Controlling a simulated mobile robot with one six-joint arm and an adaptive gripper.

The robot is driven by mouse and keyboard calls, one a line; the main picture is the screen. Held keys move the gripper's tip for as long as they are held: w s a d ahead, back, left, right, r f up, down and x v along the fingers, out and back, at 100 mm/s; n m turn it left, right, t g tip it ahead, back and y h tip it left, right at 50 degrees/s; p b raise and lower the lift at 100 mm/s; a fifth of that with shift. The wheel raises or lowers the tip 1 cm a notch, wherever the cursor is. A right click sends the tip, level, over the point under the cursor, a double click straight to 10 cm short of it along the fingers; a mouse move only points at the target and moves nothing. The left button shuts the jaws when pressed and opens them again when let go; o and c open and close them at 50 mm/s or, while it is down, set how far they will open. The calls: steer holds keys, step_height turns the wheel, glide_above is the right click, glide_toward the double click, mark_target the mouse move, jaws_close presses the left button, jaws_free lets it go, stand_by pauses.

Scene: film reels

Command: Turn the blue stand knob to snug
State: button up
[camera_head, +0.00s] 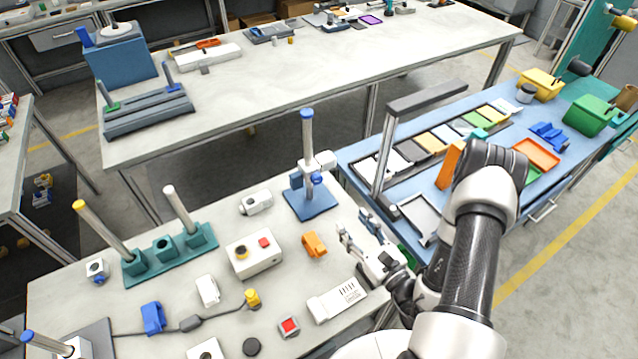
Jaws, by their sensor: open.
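The blue stand has a flat blue base (312,203) on the near grey table and an upright grey post (307,140) with a blue top. A clamp block with a white part sits low on the post. A small round blue knob (318,179) is on the clamp's near right side; its exact setting is too small to tell. My gripper (356,230) is open at the near table's right edge, below and right of the stand. It is apart from the knob, and nothing shows between its fingers.
A grey camera-like block (256,203) is left of the stand. A white labelled block (337,301) lies nearer. A dark grey gantry (427,98) rises from the blue table at right.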

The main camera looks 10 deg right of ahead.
mark_target(318, 181)
steer(key=b+x, duration=0.2)
steer(key=x, duration=1.5)
steer(key=shift+w+a, duration=0.1)
steer(key=shift+w, duration=0.05)
steer(key=c, duration=1.1)
